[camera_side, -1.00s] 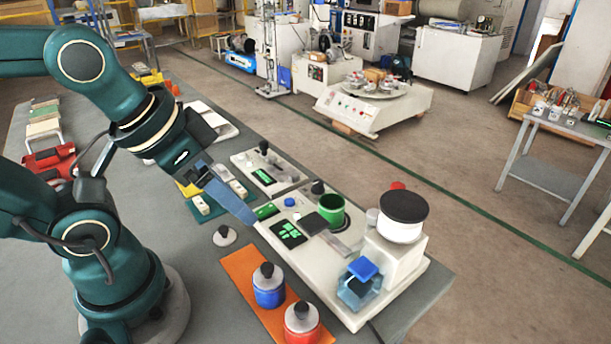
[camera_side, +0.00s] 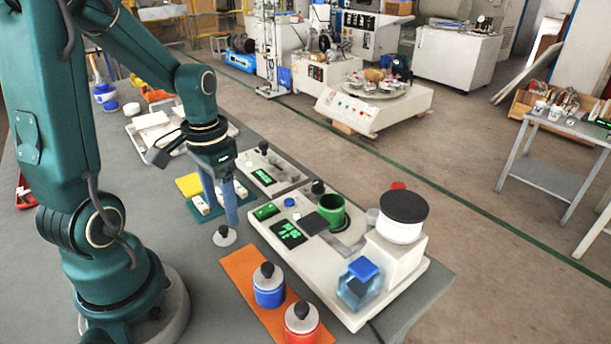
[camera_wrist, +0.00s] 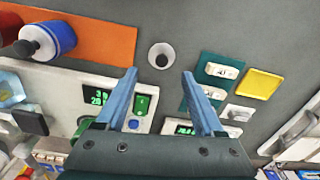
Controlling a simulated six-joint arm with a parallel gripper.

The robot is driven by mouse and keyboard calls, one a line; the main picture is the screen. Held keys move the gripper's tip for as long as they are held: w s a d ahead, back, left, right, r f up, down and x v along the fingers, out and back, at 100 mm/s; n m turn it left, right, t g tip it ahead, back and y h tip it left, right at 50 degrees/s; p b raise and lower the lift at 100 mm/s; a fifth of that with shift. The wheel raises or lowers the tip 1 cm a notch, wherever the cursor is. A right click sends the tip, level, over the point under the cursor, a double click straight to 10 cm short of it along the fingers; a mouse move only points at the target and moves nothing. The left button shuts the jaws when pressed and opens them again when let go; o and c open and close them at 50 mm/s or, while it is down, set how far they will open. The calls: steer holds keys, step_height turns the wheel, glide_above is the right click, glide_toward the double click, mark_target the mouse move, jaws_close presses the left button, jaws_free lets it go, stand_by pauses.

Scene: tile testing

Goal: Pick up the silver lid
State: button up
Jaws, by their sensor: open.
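The silver lid (camera_side: 224,238) is a small pale disc with a dark knob, lying alone on the grey table. It also shows in the wrist view (camera_wrist: 151,58), seen from above, centred just beyond the fingertips. My gripper (camera_side: 222,214) points down with its two blue fingers apart, and its tips are near the lid in the side view. In the wrist view my gripper (camera_wrist: 159,73) is open, with nothing between the fingers. The exact height of the tips over the lid is hard to tell.
An orange mat (camera_side: 238,263) with a blue jar (camera_side: 269,293) and a red jar (camera_side: 301,327) lies in front. A white instrument (camera_side: 325,295) with a green cup (camera_side: 331,211) stands to the right. A green tray and a yellow block (camera_side: 188,185) sit behind the fingers.

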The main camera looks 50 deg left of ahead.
mark_target(224, 227)
steer(key=shift+s+a+f, duration=0.15)
steer(key=shift+f, duration=2.55)
steer(key=shift+c, duration=0.3)
steer(key=c, duration=1)
